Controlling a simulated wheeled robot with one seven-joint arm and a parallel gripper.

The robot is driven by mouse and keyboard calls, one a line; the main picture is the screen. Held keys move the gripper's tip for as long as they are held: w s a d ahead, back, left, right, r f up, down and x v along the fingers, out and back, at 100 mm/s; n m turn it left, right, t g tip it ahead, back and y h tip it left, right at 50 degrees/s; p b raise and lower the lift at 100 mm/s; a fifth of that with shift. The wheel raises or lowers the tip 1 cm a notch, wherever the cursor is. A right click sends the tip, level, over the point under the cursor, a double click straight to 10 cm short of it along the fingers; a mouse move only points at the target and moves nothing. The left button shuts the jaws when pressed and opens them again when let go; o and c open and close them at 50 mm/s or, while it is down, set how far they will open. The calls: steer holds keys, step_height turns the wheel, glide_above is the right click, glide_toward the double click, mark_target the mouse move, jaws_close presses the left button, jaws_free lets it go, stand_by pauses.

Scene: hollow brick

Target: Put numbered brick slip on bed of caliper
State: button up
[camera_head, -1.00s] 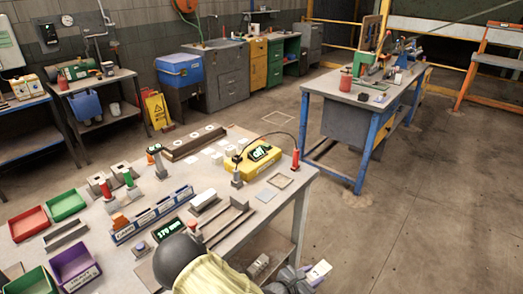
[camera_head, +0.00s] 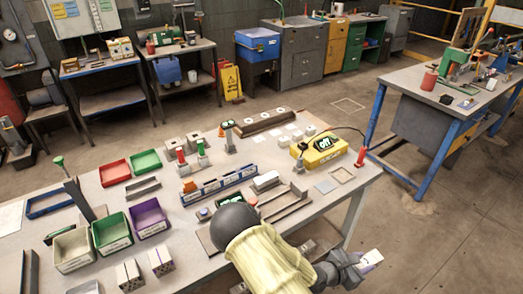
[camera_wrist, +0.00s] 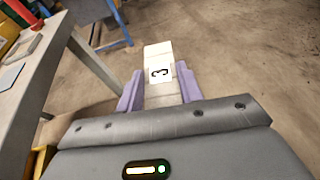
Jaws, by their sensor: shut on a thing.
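A pale brick slip with a black 3 on its face (camera_wrist: 160,75) is held between the purple fingers of my gripper (camera_wrist: 160,92) in the wrist view. In the head view my gripper (camera_head: 366,263) is past the table's front edge, over the floor, with the pale slip (camera_head: 373,257) at its tip. What looks like the caliper, a grey-brown railed bed (camera_head: 285,207), lies on the table behind my arm.
A blue row of labelled slots (camera_head: 220,184) stands behind the caliper. A yellow device reading "off" (camera_head: 319,149) is at the table's back right. Coloured bins (camera_head: 112,231) fill the left side. The table's right corner has a bare patch.

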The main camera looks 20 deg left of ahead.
mark_target(367, 257)
steer(key=shift+w+d+r+n+t+y, duration=0.25)
steer(key=shift+w+d+n+t+y, duration=0.15)
steer(key=shift+w+d+n+y, duration=0.1)
steer(key=shift+w+d+r+n+t+y, duration=0.25)
steer(key=shift+w+d+n+t+y, duration=0.15)
steer(key=shift+n, duration=0.1)
steer(key=shift+w+d+n+t+y, duration=0.1)
steer(key=shift+w+n+t+y, duration=0.2)
steer(key=shift+n+t+y, duration=0.15)
steer(key=shift+w+f+n+t+y, duration=0.25)
steer(key=shift+n+t+y, duration=0.1)
steer(key=shift+n+y, duration=0.3)
steer(key=f+n+y, duration=0.1)
steer(key=y, duration=0.1)
steer(key=s+a+f+n+t+y, duration=0.1)
steer(key=f+n+y, duration=0.1)
steer(key=a+f+n+y, duration=0.1)
steer(key=f+n+y, duration=0.1)
steer(key=shift+s+a+t, duration=0.2)
steer(key=shift+t, duration=0.1)
steer(key=shift+s+a+f+n+y, duration=0.2)
steer(key=shift+s+f+n+y, duration=0.05)
steer(key=shift+f+n+y, duration=0.1)
steer(key=shift+w, duration=0.1)
